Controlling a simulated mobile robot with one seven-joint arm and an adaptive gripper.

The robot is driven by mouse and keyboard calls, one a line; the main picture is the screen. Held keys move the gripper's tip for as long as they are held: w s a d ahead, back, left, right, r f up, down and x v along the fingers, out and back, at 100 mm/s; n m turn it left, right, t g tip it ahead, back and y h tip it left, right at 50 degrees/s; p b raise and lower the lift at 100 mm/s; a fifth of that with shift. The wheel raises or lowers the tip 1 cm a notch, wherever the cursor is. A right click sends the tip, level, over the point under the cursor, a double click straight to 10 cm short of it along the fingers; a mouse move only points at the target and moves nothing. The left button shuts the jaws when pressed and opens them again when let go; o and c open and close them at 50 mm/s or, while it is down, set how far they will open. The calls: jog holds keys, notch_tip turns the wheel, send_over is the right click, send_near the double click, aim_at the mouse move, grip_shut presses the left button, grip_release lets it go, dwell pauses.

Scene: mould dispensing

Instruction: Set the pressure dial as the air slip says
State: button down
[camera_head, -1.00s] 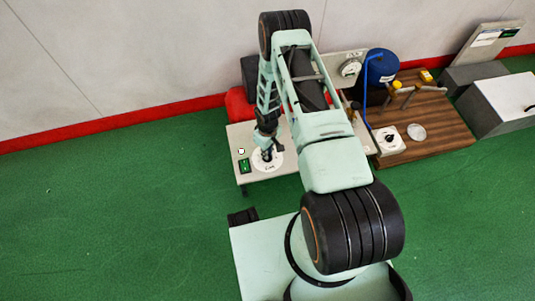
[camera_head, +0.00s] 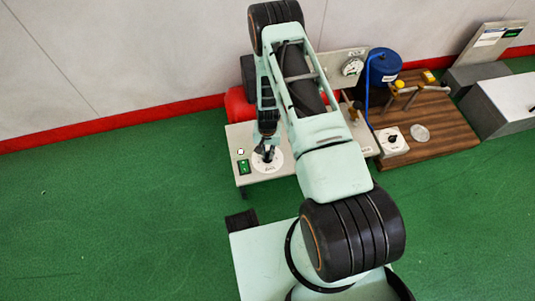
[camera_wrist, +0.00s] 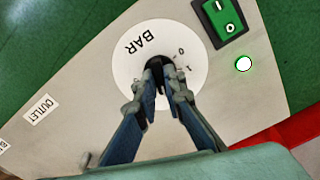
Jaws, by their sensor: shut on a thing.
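The pressure dial is a white disc (camera_wrist: 122,78) marked BAR, with a dark knob (camera_wrist: 154,66) at its middle, on a pale panel. In the wrist view my gripper (camera_wrist: 158,82) has its two fingers closed on the knob, and the digits 0 and 1 show at the disc's edge beside it. The fingers hide the other marks and most of the knob. In the head view my gripper (camera_head: 264,152) stands over the white disc (camera_head: 272,164). Paper slips (camera_head: 492,36) stand on a sloped board at the far right; their writing is too small to read.
A green switch (camera_wrist: 220,20) and a lit white lamp (camera_wrist: 243,64) sit close to the dial. A gauge (camera_head: 352,67) stands behind. A blue tank (camera_head: 383,66) and a wooden board (camera_head: 430,137) with a small white dial box (camera_head: 391,141) lie to the right.

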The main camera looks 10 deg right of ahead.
aim_at(267, 155)
jog(key=m+b, duration=0.1)
jog(key=m, duration=0.3)
jog(key=shift+m, duration=1.8)
jog(key=c, duration=2)
grip_release()
jog(key=shift+r, duration=0.1)
notch_tip(267, 155, up, 12)
jog(key=shift+f, duration=0.1)
